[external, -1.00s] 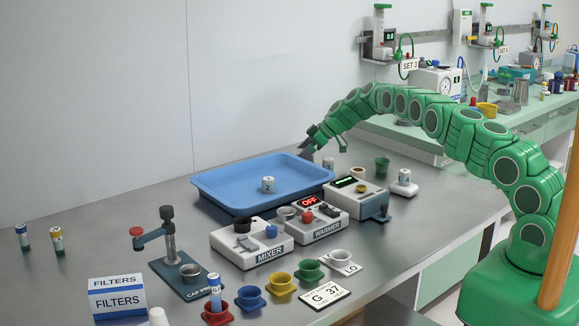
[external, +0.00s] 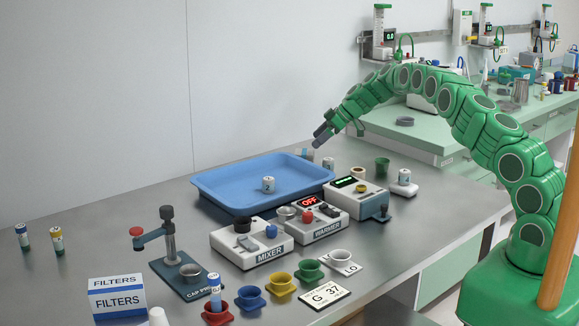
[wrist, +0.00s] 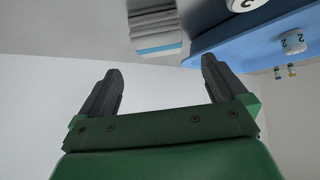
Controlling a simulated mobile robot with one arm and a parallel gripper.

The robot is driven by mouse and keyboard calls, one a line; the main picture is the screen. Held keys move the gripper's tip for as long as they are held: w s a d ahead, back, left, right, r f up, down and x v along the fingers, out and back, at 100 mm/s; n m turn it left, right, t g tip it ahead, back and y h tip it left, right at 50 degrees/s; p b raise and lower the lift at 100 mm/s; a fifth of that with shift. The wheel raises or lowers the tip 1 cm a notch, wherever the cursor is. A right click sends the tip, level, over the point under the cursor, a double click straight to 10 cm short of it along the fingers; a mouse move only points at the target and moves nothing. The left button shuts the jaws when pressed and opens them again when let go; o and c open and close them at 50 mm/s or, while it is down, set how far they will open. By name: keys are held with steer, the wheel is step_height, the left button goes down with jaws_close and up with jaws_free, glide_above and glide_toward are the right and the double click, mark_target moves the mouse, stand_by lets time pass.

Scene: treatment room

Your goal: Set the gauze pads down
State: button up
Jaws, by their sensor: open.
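The gauze pads, a layered white stack with a blue band (wrist: 155,33), show at the top of the wrist view, apart from my fingers. In the external view they seem to be the small pale and blue patch (external: 307,153) behind the blue tray (external: 215,197), mostly hidden by its rim. My gripper (external: 338,137) is above the far right corner of the tray. In the wrist view my gripper (wrist: 160,85) has its two dark fingers wide apart with nothing between them.
The warmer (external: 325,222), mixer (external: 250,243) and several coloured cups fill the front. The counter's left part is mostly clear.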

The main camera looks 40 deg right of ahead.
steer(key=shift+v, duration=1.9)
steer(key=s+a+r+m+g, duration=0.2)
steer(key=s+a+r+g, duration=0.2)
steer(key=s+a+r, duration=1.3)
steer(key=s+a+g, duration=0.1)
steer(key=s+a, duration=0.1)
steer(key=s, duration=1.1)
steer(key=s+d+m+g+h, duration=0.1)
steer(key=s+d+m+h, duration=0.1)
steer(key=s, duration=1.1)
steer(key=s+d+f+m+g+h, duration=0.1)
steer(key=s+d+m+h, duration=0.1)
steer(key=s, duration=1.2)
steer(key=s+d+m+g+h, duration=0.1)
steer(key=s+d+m+h, duration=0.1)
steer(key=s, duration=1.1)
steer(key=shift+s+d+f+m, duration=0.3)
steer(key=shift+m, duration=0.2)
